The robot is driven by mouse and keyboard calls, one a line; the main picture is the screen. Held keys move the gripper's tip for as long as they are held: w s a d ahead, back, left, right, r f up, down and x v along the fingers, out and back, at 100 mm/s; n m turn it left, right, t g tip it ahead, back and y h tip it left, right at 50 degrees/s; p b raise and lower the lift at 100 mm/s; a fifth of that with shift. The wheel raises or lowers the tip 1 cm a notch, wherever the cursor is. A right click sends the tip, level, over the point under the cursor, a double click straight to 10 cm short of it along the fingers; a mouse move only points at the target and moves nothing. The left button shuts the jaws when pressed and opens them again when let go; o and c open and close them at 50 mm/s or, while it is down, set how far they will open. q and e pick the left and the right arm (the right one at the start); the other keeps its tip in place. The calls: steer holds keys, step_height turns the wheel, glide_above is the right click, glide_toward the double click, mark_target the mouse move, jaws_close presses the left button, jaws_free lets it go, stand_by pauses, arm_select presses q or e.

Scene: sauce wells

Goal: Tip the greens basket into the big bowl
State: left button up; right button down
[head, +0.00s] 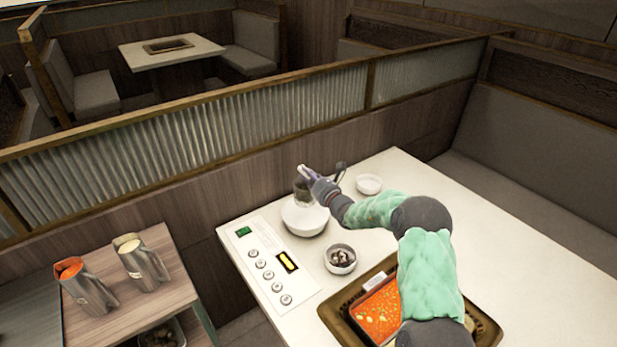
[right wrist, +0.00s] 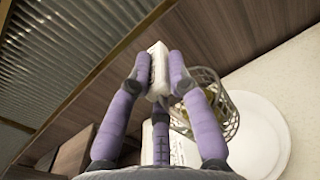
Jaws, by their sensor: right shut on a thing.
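My right gripper (head: 308,174) is shut on the white handle (right wrist: 157,70) of the greens basket. The basket (right wrist: 228,112) is a wire mesh one with a little yellow-green inside; in the head view it shows as a small dark shape (head: 302,190). It hangs over the big white bowl (head: 304,222), near the table's back left edge. The bowl also shows in the right wrist view (right wrist: 270,135), below and right of the basket. My left gripper is out of view.
A small bowl with dark pieces (head: 340,260) and a pot of red soup (head: 378,314) stand nearer on the table. A small white bowl (head: 369,183) is behind my right arm. A control panel (head: 262,262) lies at left. Two metal pitchers (head: 143,262) stand on a cart.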

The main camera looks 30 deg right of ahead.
mark_target(295, 195)
steer(key=shift+f+b, duration=2.2)
steer(key=shift+f, duration=1.15)
steer(key=shift+d, duration=0.15)
steer(key=shift+s+d, duration=0.1)
steer(key=shift+d, duration=0.8)
steer(key=n+b, duration=0.1)
steer(key=a+n+b, duration=0.1)
steer(key=n+b, duration=0.1)
steer(key=shift+a+r+n, duration=0.1)
steer(key=shift+a+n, duration=0.2)
steer(key=a+n+b, duration=0.1)
steer(key=n+b, duration=0.3)
steer(key=b, duration=0.1)
steer(key=shift+a+b, duration=0.35)
steer(key=shift+a, duration=0.05)
steer(key=shift+a+r+n, duration=0.1)
steer(key=shift+a+n, duration=0.3)
steer(key=shift+n, duration=0.5)
steer(key=n, duration=0.1)
steer(key=a+n, duration=0.1)
steer(key=shift+f+n, duration=0.3)
steer(key=shift+n, duration=0.1)
steer(key=n, duration=0.2)
steer(key=a+f+n, duration=0.1)
steer(key=n, duration=0.2)
steer(key=shift+a+f+n+h, duration=0.3)
steer(key=shift+f+n, duration=0.1)
